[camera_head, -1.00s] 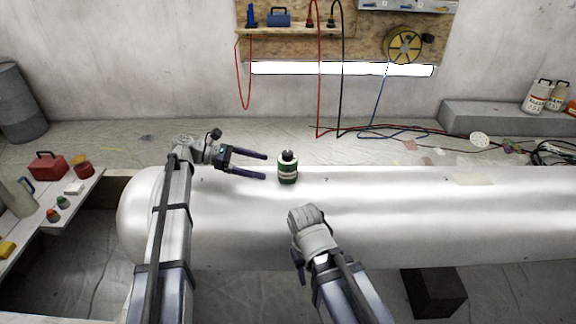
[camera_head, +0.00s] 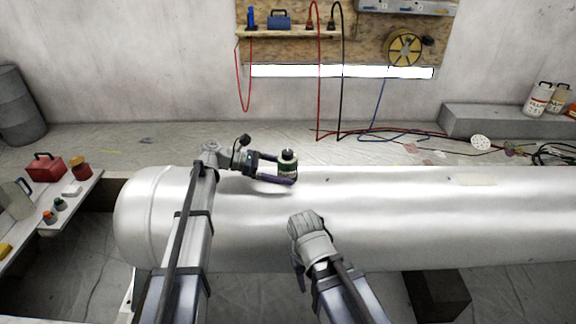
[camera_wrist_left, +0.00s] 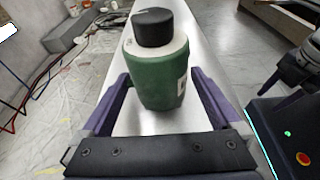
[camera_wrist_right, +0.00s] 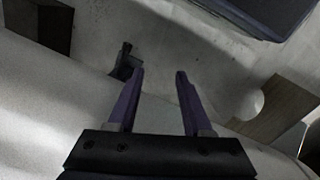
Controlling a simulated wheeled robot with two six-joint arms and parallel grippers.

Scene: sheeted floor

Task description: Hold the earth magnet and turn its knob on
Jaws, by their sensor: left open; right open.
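The earth magnet (camera_head: 288,163) is a green cylinder with a white upper band and a black knob on top. It stands upright on the white tank (camera_head: 400,220), near the far edge of its top. My left gripper (camera_head: 290,170) is open and reaches in from the left, with its fingers around the magnet's body. In the left wrist view the magnet (camera_wrist_left: 157,80) stands between the two purple fingers, and gaps show beside it.
A side table (camera_head: 85,190) with a red box and small items stands at the left. Cables (camera_head: 400,137) lie on the floor behind the tank. A dark block (camera_head: 437,296) sits below its front right. The tank's top right of the magnet is mostly clear.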

